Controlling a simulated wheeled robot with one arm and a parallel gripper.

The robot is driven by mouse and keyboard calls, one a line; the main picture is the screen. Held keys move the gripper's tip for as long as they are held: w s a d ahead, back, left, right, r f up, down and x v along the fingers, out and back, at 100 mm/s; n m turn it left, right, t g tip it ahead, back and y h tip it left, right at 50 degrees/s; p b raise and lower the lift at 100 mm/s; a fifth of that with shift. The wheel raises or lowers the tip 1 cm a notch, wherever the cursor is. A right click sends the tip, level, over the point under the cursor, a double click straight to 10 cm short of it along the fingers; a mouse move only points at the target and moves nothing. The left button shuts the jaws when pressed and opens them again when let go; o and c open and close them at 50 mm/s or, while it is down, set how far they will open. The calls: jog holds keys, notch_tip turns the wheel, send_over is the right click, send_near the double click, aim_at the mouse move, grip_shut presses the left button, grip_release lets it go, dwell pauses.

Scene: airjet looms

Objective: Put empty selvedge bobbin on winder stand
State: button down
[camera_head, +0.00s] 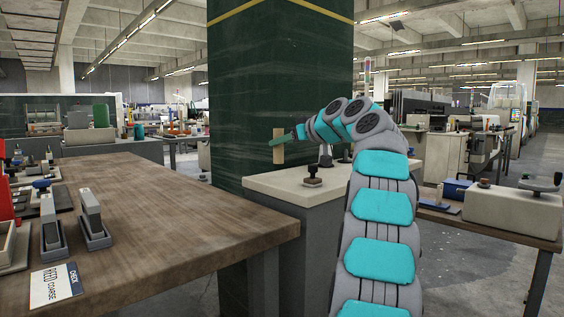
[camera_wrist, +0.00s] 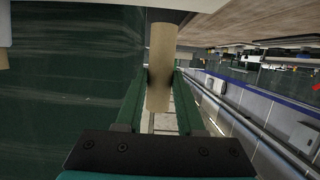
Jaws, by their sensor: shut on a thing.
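My gripper (camera_wrist: 160,92) has its green fingers closed on a plain tan tube, the empty selvedge bobbin (camera_wrist: 160,55). In the head view my gripper (camera_head: 278,143) is stretched out in front of the dark green pillar. The bobbin (camera_head: 279,155) is upright there, partly covered by the fingers, and appears to be above the far left edge of a pale-topped cabinet (camera_head: 265,184). Small metal and dark fixtures (camera_head: 325,157) stand on this cabinet, partly behind my arm. I cannot tell for sure which of them is the winder stand.
A dark fixture with a square base (camera_head: 313,176) sits on the cabinet's near part. A wooden table (camera_head: 170,195) with tools and a REED COARSE card (camera_head: 55,287) fills the left. The green pillar (camera_head: 280,80) rises close behind my gripper. A bench (camera_head: 515,207) stands at right.

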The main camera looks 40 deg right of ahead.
aim_at(282, 155)
jog(key=shift+f+b, duration=0.55)
jog(key=shift+f, duration=1.4)
jog(key=shift+f, duration=0.15)
jog(key=c, duration=0.5)
grip_release()
jog(key=shift+s+r, duration=0.1)
jog(key=shift+r, duration=0.15)
jog(key=v, duration=1)
jog(key=shift+s+a+r, duration=0.1)
jog(key=shift+s+r, duration=0.05)
jog(key=shift+s, duration=0.15)
jog(key=shift+s+r, duration=0.1)
jog(key=shift+s, duration=0.55)
